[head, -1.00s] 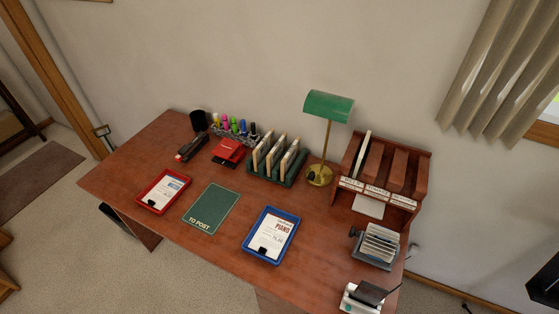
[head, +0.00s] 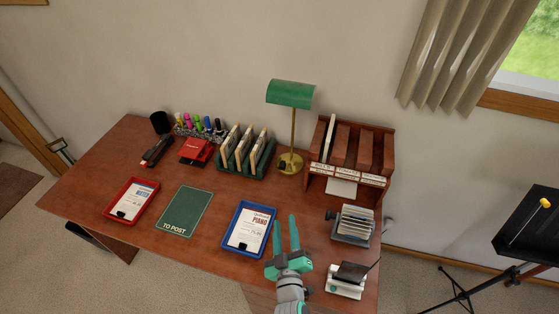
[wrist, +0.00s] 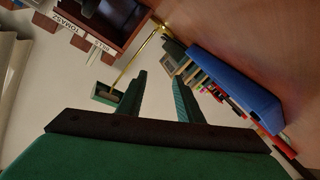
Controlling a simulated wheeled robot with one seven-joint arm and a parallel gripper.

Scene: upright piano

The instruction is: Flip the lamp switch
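The lamp has a green shade (head: 291,94), a thin brass stem and a round brass base (head: 292,162) on the desk, left of the wooden sorter. A small dark piece on the base's left side (head: 283,165) looks like the switch; its setting is too small to tell. My gripper (head: 285,220) is open and empty, above the desk's front part, well in front of the lamp and right beside the blue tray in the picture. In the wrist view the lamp shade (wrist: 106,95) and stem lie left of and beyond my open fingers (wrist: 159,78).
A green rack of envelopes (head: 232,170) stands left of the lamp, the wooden sorter (head: 318,184) right. The blue tray (head: 229,251), card file (head: 352,225) and white device (head: 346,284) lie near my gripper. The desk in front of the lamp is mostly clear.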

